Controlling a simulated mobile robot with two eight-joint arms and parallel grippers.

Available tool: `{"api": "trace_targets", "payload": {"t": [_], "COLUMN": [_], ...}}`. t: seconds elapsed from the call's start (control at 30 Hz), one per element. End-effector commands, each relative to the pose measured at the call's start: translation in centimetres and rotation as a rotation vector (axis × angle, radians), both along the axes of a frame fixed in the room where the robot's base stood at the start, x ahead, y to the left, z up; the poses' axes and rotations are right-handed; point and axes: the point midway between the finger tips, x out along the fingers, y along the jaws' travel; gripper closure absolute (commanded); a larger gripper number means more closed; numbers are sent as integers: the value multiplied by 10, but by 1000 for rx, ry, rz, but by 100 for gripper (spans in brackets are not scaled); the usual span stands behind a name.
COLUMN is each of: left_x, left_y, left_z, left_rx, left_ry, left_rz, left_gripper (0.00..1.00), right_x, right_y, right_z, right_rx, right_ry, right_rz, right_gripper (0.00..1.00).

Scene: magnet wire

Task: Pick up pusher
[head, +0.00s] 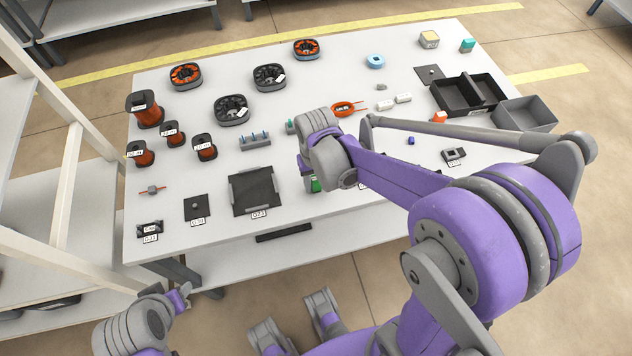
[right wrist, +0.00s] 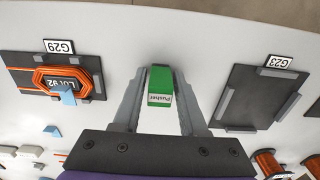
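The pusher is a small green block (head: 315,186) near the front middle of the table in the head view, partly hidden under my right wrist. In the right wrist view the pusher (right wrist: 160,80) carries a white "Pusher" label and lies between the two grey fingertips of my right gripper (right wrist: 161,72), one on each side. The fingers stand close to its sides; I cannot tell if they press on it, or if it is off the table. My left gripper (head: 180,298) is low at the left, off the table's front; its fingers are not clear.
The white table (head: 340,215) holds a dark G23 plate (head: 255,190) left of the pusher. In the right wrist view a G29 fixture (right wrist: 55,75) with an orange coil lies left of it. Spools (head: 145,110) fill the left side; dark bins (head: 465,95) stand at the right.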

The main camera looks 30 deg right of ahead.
Motion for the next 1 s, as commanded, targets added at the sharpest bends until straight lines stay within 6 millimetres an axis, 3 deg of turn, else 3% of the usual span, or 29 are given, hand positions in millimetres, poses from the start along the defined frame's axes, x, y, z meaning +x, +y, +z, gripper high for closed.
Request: {"api": "trace_targets", "payload": {"t": [0.03, 0.2, 0.63, 1.0], "left_x": [0, 0, 0, 2], "left_y": [0, 0, 0, 0], "left_z": [0, 0, 1, 14], "left_rx": [0, 0, 0, 0], "left_ry": [0, 0, 0, -5], "left_rz": [0, 0, 0, 0], "left_gripper": [50, 50, 50, 50], "right_x": [0, 0, 0, 0], "right_y": [0, 0, 0, 0], "right_z": [0, 0, 5, 73], "right_rx": [0, 0, 0, 0], "right_ry": [0, 0, 0, 0], "right_rz": [0, 0, 0, 0], "right_gripper": [69, 100, 100, 100]}}
